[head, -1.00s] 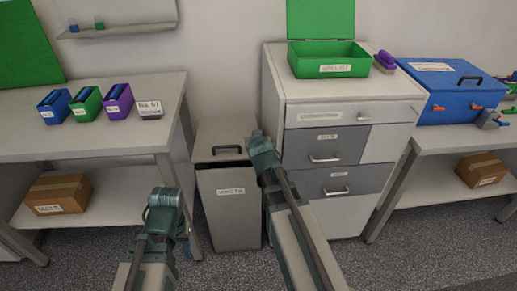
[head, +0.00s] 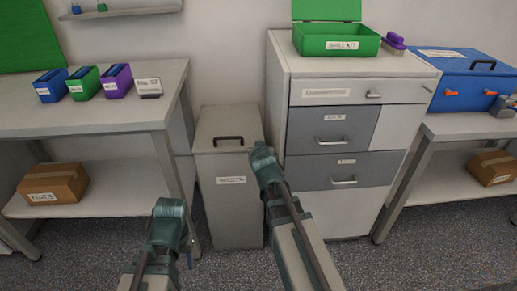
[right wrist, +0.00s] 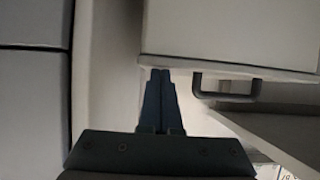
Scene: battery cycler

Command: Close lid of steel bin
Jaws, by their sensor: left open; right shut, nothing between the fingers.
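The steel bin (head: 232,215) is a tall grey box with a white label on its front, standing on the floor between the left bench and the drawer cabinet. Its lid (head: 229,117) carries a black handle (head: 229,140) and looks flat on top; a small gap cannot be ruled out. The handle also shows in the right wrist view (right wrist: 228,90). My right gripper (right wrist: 160,74) is shut and empty beside the handle, near the bin's edge; contact is unclear. In the head view it is at the bin's upper right. My left gripper (head: 168,210) is open, low and left of the bin.
The drawer cabinet (head: 335,220) stands close to the bin's right, with an open green box (head: 335,43) on top. The left bench (head: 100,115) holds small coloured bins. A blue chest (head: 466,75) sits on the right bench. Carpet lies in front.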

